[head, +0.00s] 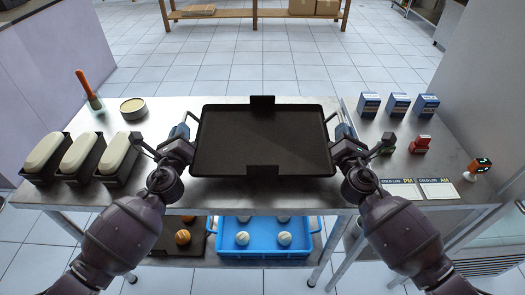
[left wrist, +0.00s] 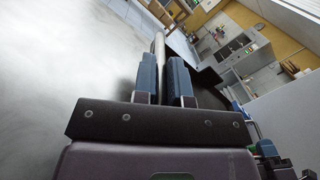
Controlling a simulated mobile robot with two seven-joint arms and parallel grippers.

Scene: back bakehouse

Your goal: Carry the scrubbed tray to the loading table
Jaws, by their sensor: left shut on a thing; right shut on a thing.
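The dark, shallow tray (head: 265,142) is level in the head view, between my two grippers, over the steel table (head: 70,200). It looks empty, with a raised tab at the middle of its far and near edges. My left gripper (head: 187,133) is shut on its left side, and my right gripper (head: 338,133) is shut on its right side. In the left wrist view, the blue fingers of my left gripper (left wrist: 162,82) close around a narrow handle part, with the dark tray (left wrist: 207,88) beyond. I cannot tell how far the tray is above the tabletop.
Three loaf tins (head: 80,158), a round tin (head: 133,108) and an orange-handled brush (head: 88,90) stand left. Blue boxes (head: 398,105), a red stamp (head: 421,144) and cards (head: 437,188) lie right. A blue crate (head: 262,247) sits below. Tiled floor (head: 240,72) is clear behind.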

